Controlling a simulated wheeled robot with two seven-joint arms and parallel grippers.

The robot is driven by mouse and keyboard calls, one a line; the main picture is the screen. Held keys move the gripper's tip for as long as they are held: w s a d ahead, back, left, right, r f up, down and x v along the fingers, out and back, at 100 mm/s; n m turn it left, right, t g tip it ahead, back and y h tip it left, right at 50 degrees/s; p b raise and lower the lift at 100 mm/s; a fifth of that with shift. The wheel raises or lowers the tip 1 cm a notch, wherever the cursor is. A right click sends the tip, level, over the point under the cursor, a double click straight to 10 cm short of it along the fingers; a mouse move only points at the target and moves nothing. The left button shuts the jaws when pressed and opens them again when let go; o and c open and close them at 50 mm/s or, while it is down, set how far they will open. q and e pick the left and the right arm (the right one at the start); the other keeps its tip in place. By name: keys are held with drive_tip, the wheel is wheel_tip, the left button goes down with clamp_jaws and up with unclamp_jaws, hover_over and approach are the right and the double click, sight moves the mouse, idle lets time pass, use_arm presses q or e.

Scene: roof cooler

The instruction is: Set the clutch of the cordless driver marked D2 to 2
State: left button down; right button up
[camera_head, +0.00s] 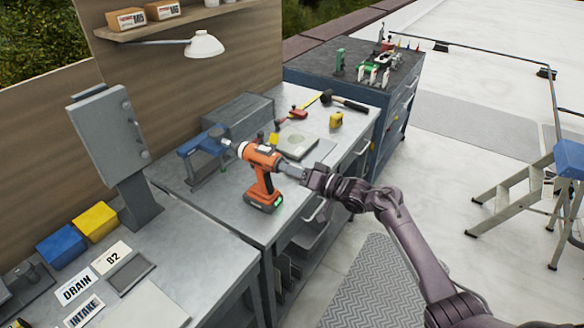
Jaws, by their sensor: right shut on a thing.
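An orange and dark cordless driver (262,160) stands upright on its battery base on the grey workbench, its nose pointing left. A pale collar shows at its nose; the clutch numbers are too small to read. No D2 mark can be made out on it. My right gripper (291,171) comes in from the right and is shut on the driver at its rear, hiding part of it. My left gripper is not in view.
A blue vise-like tool (205,146) stands just left of the driver's nose. A grey upright panel (107,130) and label cards (76,287) are on the left. A yellow item (336,120) and a hammer (345,102) lie behind. A stepladder (530,185) stands at right.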

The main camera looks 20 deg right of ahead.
idle(0.3)
drive_tip(key=o, duration=1)
drive_tip(key=shift+c, duration=0.2)
drive_tip(key=b+v, duration=0.1)
drive_tip(key=v, duration=0.7)
drive_tip(key=shift+b, duration=0.4)
